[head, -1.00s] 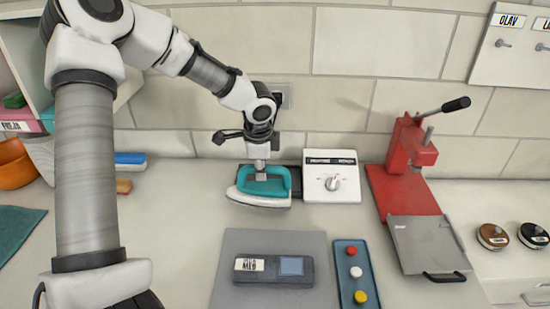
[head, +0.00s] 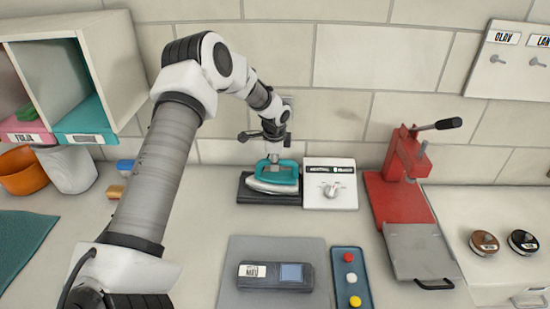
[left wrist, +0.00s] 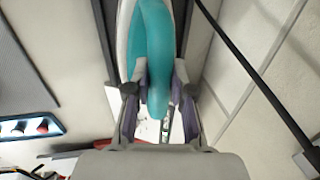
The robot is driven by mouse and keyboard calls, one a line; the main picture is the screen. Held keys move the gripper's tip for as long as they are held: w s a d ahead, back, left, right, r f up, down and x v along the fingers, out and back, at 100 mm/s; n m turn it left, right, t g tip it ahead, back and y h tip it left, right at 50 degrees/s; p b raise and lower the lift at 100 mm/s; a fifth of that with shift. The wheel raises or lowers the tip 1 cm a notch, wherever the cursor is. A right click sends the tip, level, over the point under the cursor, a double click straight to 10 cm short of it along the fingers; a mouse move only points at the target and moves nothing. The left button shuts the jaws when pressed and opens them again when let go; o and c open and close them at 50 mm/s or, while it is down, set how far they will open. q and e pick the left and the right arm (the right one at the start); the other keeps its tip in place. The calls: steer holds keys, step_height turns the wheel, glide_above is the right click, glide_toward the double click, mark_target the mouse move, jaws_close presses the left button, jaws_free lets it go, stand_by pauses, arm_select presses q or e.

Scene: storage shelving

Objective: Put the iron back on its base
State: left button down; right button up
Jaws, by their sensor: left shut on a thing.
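The iron (head: 266,186) has a teal handle and a pale body. It sits over the dark base (head: 246,196), lined up along it; whether it rests on the base or hovers just above, I cannot tell. My left gripper (head: 273,161) is shut on the iron's handle from above. In the left wrist view the teal handle (left wrist: 153,45) lies between the fingers of my left gripper (left wrist: 157,95). The white control unit (head: 330,191) with a knob adjoins the base on the right. My right gripper is not in view.
A red press (head: 403,185) stands to the right with a grey plate (head: 418,252) before it. In front lie a grey mat (head: 240,298) with a labelled device (head: 275,275), and a blue button strip (head: 338,278). Shelf cubbies (head: 125,65) and bins stand left.

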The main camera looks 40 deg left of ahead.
mark_target(275, 180)
arm_select(q)
steer(key=shift+f, duration=0.1)
steer(key=c, duration=1)
jaws_free()
step_height(275, 180, up, 12)
steer(key=s+d+b, duration=0.1)
steer(key=s+b, duration=0.1)
steer(key=shift+d+b, duration=0.25)
steer(key=shift+b, duration=0.15)
steer(key=shift+w+f, duration=0.1)
